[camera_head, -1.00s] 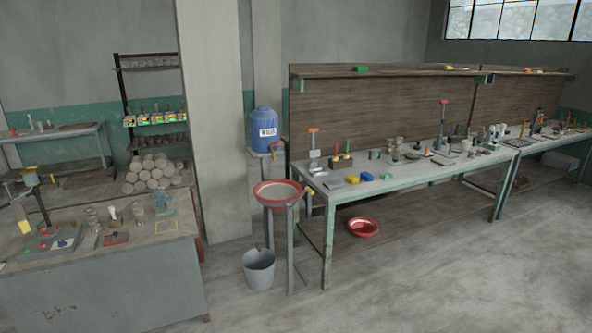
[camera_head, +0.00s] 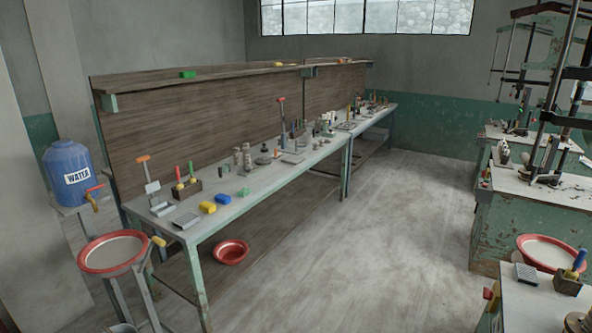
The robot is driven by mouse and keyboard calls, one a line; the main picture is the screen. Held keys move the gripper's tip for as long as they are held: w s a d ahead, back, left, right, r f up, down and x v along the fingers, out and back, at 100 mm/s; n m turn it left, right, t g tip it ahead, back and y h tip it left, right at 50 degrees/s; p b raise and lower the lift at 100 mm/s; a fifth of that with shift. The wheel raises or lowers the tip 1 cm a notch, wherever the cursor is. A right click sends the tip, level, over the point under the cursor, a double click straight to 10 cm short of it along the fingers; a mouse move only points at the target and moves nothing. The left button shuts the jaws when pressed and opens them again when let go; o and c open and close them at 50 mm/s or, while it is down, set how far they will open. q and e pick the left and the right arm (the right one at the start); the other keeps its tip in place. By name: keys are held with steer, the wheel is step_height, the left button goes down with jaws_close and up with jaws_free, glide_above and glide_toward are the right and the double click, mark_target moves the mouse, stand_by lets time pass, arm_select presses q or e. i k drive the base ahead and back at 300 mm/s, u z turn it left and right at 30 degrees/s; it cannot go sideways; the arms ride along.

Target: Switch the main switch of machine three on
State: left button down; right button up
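At the right stand machines with green metal bases and tall dark frames. The nearer green base (camera_head: 525,228) is cut by the right edge, and another machine top (camera_head: 518,133) shows behind it. No number marking machine three is readable. Neither of my grippers is in view.
A long workbench (camera_head: 250,188) with tools runs along the left wall. A blue water barrel (camera_head: 70,172) and a red-rimmed basin (camera_head: 112,253) stand at left. The middle floor is clear.

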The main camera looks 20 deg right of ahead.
mark_target(487, 294)
steer(key=z, duration=1.1)
steer(key=i, duration=0.95)
steer(key=z, duration=0.9)
steer(key=i, duration=0.35)
steer(key=z, duration=0.15)
